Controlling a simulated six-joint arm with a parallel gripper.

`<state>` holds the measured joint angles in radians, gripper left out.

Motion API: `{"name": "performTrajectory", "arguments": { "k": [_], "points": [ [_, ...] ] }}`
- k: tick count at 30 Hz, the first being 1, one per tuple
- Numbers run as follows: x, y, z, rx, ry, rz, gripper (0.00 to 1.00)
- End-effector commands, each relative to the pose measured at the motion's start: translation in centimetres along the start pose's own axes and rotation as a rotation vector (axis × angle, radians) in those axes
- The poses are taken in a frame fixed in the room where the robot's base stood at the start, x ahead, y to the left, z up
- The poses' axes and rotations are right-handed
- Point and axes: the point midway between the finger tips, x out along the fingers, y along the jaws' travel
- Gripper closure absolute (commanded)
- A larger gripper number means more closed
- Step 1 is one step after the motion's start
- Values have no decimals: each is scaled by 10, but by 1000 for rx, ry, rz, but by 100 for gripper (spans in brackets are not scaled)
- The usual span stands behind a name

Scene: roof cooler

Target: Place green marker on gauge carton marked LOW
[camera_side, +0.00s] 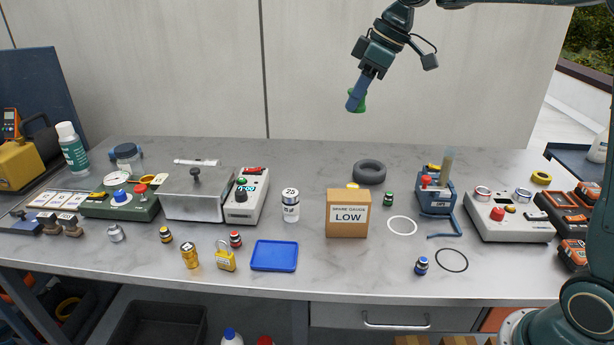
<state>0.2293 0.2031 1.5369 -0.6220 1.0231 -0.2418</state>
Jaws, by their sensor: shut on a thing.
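The green marker (361,101) is a small green piece held at the tip of my gripper (356,99), high above the bench near its back edge. My gripper is shut on it, and its fingers hide part of it. The gauge carton (347,222) is a brown box with a white label reading "SPARE GAUGE LOW". It stands upright on the bench, below my gripper and slightly to the left. The carton's visible top looks bare, and a small yellow-topped item (352,186) shows just behind it.
A black ring (369,172) lies behind the carton. A small green-capped jar (389,198) and a white ring (402,225) are to its right. A white canister marked 25 (290,206) stands left, and a blue tray (274,255) lies front left. The bench front (340,280) is clear.

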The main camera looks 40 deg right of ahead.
Motion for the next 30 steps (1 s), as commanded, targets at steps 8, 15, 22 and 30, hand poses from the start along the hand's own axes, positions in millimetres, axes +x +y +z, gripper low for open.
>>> {"name": "performTrajectory", "arguments": {
  "k": [8, 15, 22, 30],
  "points": [
    [17, 0, 7, 2, -1, -3, 89],
    [56, -1, 25, 2, -4, -3, 89],
    [96, 0, 43, 2, -3, -3, 89],
    [135, 0, 60, 1, -2, -1, 89]
  ]
}}
